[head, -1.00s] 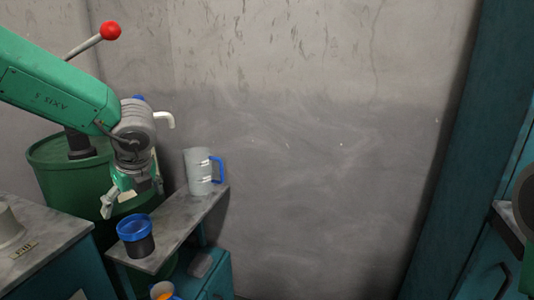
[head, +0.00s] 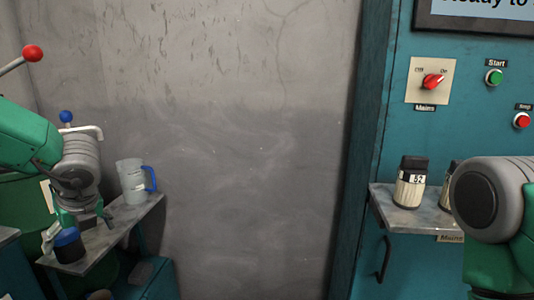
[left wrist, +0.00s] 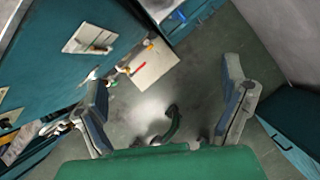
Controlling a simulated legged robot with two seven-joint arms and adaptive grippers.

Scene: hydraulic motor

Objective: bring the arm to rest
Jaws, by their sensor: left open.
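My left arm (head: 25,135) comes in from the left in the head view.
A clear jug with a blue handle (head: 132,181) stands on the narrow grey shelf (head: 125,225). At right, a teal cabinet (head: 392,150) carries a red switch (head: 432,81), buttons and a small ledge (head: 385,205) with dark-capped jars (head: 410,182). The wall between is bare.

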